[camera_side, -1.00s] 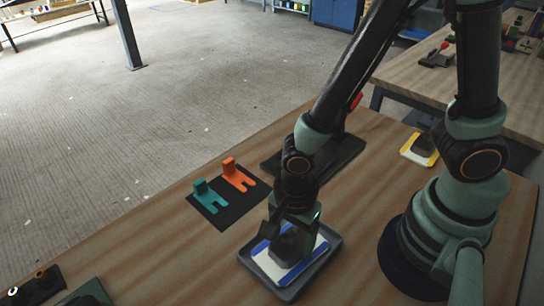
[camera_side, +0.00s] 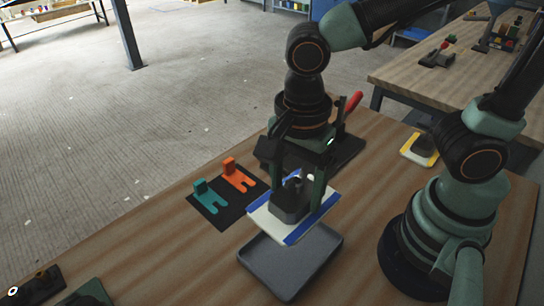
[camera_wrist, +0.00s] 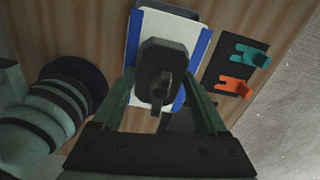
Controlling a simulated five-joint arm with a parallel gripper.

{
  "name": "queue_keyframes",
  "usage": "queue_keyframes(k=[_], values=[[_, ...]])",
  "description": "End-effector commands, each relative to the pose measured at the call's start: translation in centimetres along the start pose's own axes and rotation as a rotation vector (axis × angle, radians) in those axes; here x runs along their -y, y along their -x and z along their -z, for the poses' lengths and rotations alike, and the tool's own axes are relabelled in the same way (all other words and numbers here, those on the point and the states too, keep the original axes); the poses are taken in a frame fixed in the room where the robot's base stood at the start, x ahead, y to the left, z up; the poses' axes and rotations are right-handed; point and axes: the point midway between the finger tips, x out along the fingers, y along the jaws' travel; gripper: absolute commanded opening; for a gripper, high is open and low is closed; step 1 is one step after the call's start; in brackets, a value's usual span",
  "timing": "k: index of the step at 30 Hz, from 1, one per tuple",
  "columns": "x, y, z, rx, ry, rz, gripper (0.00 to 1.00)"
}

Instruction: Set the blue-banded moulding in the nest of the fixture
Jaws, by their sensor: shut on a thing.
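The blue-banded moulding (camera_side: 267,214) is a white plate with blue strips along two edges and a dark grey block on top. My gripper (camera_side: 298,192) is shut on the block and holds the moulding above the grey tray (camera_side: 290,265). In the wrist view the moulding (camera_wrist: 150,24) sits between the fingers of my gripper (camera_wrist: 160,92). The fixture (camera_side: 347,152) is a dark base with a red handle, behind my gripper. Its nest is mostly hidden by my arm and gripper.
A black mat (camera_side: 230,207) with a teal piece (camera_side: 210,197) and an orange piece (camera_side: 238,174) lies left of the moulding. A yellow-banded moulding (camera_side: 419,150) lies at the right. Dark items (camera_side: 85,294) stand at the lower left.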

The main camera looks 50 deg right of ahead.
Motion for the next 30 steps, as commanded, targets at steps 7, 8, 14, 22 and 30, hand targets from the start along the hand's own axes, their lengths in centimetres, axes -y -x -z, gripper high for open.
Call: queue_keyframes(k=[7, 8, 14, 22, 30], values=[[0.1, 4.2, -0.1, 0.002, 0.0, 0.003, 0.0], [0.1, 4.5, -0.1, 0.001, 0.0, 0.002, 0.0], [0.6, 5.3, 0.5, -0.001, 0.052, -0.001, 0.0], [3.5, 4.7, 3.3, -0.001, 0.331, -0.003, 0.0], [6.3, 4.0, 7.2, 0.0, 0.666, -0.002, 0.0]])
